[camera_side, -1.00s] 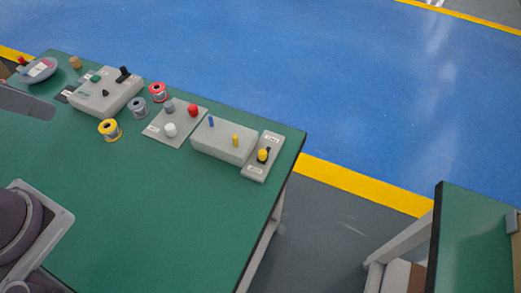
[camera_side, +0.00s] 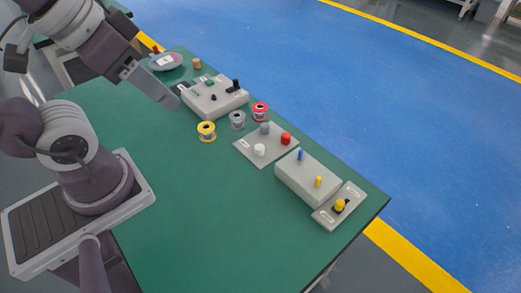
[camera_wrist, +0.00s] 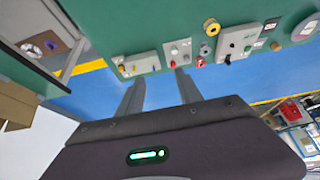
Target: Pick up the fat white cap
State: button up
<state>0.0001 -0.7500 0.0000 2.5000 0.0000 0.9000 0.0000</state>
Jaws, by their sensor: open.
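The fat white cap (camera_side: 260,150) stands upright on a flat grey plate (camera_side: 250,143), at the plate's near left part in the side view. A grey cap (camera_side: 264,128) and a red cap (camera_side: 285,138) stand on the same plate. In the wrist view the white cap (camera_wrist: 174,50) is small, near the top of the picture. My gripper (camera_side: 172,100) is above the table, to the left of the plate and well apart from the cap. In the wrist view my gripper (camera_wrist: 160,84) shows two separated fingers with nothing between them.
Yellow (camera_side: 206,131), grey (camera_side: 237,120) and red (camera_side: 260,111) spools stand left of the plate. A grey box with a black knob (camera_side: 215,98) is behind them. A block with blue and yellow pegs (camera_side: 308,178) is to the right. The green table's near area (camera_side: 200,210) is clear.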

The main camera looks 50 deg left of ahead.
jog(key=shift+o, duration=1.3)
